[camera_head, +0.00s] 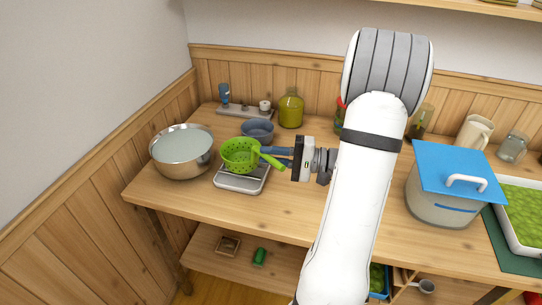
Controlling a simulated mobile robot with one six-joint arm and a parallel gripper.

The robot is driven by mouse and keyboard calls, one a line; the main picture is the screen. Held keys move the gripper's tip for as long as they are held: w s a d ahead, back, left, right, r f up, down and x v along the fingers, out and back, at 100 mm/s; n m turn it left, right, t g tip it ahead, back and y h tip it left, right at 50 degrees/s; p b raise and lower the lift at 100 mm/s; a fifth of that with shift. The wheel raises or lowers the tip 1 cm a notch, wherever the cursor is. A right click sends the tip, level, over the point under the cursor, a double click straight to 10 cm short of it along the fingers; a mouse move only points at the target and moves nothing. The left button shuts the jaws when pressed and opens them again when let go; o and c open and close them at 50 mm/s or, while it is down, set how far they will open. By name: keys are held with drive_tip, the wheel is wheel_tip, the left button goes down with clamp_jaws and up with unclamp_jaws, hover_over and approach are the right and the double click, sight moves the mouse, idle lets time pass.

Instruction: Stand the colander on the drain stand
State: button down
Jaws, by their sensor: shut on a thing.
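The green colander (238,156), with holes in its bowl and a long green handle, is near the left part of the table. My gripper (268,154) reaches in from the right and is shut on the colander at its handle side. The colander looks upright, above a low grey stand-like base (242,183). I cannot tell whether it touches this base, or whether the base is the drain stand. The colander hides the back of the base.
A metal bowl (181,147) of pale liquid stands close on the left. A blue-grey bowl (258,130) and a yellow-green jar (291,110) are behind. A pot with a blue lid (457,175) stands right. The table front is clear.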

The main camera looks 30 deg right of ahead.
drive_tip(key=shift+f+b, duration=0.55)
idle(0.9)
drive_tip(key=c, duration=1.3)
unclamp_jaws()
drive_tip(key=shift+d, duration=0.2)
drive_tip(key=b+v, duration=0.1)
drive_tip(key=v, duration=0.6)
drive_tip(key=shift+s+d, duration=0.25)
drive_tip(key=shift+s, duration=0.05)
idle(0.3)
wheel_tip(320, 180, up, 10)
drive_tip(key=shift+p, duration=0.4)
idle(0.3)
